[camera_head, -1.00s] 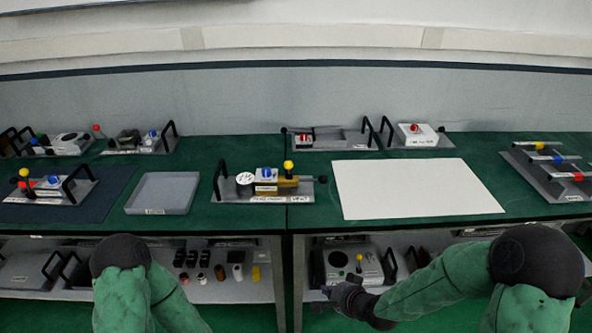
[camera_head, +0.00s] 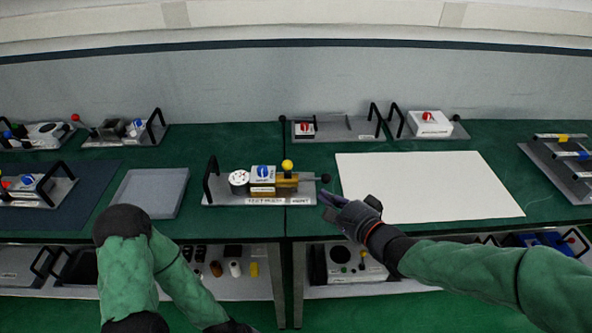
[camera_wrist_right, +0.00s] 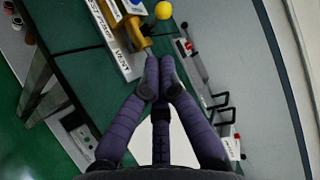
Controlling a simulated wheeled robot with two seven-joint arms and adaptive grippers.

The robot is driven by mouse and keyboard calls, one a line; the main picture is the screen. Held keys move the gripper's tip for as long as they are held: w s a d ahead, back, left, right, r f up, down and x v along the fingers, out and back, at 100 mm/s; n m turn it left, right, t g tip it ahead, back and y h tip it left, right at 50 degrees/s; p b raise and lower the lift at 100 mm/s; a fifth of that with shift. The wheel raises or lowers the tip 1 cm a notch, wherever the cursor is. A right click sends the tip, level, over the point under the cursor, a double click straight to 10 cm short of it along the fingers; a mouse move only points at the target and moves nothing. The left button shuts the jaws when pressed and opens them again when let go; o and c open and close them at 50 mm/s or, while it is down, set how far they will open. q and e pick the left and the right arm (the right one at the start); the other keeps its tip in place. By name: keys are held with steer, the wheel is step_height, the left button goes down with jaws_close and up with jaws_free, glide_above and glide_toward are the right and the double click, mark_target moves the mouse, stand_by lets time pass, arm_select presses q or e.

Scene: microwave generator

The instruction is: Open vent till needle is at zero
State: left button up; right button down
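The vacuum-type unit stands on the bench, left of the white sheet. Its plate (camera_head: 225,200) carries a round white gauge (camera_head: 239,177), a blue-knobbed block (camera_head: 263,172), a yellow ball (camera_head: 287,165) and a brass body (camera_head: 287,182). The gauge needle is too small to read. My left gripper (camera_head: 232,327) is low, mostly cut off.
A white sheet (camera_head: 420,185) lies right of the unit and a grey tray (camera_head: 150,192) left of it. Other units with black handles stand at the back and sides. A lower shelf (camera_head: 215,290) holds small parts. Bench is clear behind the unit.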

steer(key=b, duration=0.5)
glide_toward(288, 168)
steer(key=d+f+x, duration=0.1)
steer(key=x, duration=0.5)
steer(key=shift+w+a, duration=0.5)
